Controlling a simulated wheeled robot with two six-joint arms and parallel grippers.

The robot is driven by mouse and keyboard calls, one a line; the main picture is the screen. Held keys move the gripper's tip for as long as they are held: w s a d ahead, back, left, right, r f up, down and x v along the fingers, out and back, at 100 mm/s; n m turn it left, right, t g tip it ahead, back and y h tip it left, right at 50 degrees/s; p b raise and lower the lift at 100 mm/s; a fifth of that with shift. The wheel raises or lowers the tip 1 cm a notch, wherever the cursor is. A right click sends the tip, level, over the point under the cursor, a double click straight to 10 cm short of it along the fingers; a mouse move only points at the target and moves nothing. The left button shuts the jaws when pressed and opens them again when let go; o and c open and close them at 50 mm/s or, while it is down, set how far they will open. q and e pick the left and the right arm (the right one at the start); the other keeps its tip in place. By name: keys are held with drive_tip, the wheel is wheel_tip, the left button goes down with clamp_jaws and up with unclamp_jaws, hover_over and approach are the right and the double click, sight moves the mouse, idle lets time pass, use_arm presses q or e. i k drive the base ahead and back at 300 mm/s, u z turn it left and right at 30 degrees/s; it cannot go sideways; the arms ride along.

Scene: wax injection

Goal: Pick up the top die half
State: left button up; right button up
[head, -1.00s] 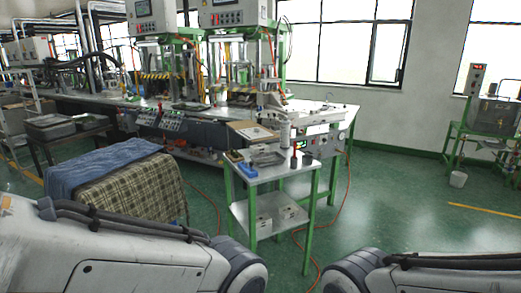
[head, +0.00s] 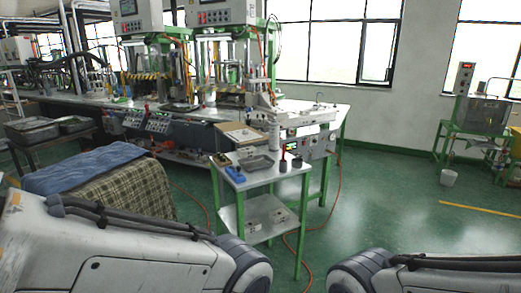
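No die half can be told apart at this distance. Ahead of me stands a small green-framed cart (head: 232,184) with a metal top.
A long bench (head: 325,106) with wax injection machines (head: 222,60) runs behind the cart. A stool-like stack with a plaid cloth (head: 125,200) stands at the left. Orange hoses (head: 325,211) lie on the green floor.

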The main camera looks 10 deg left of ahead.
sight(245, 151)
drive_tip(key=z, duration=0.3)
drive_tip(key=i, duration=3.15)
drive_tip(key=u, duration=0.5)
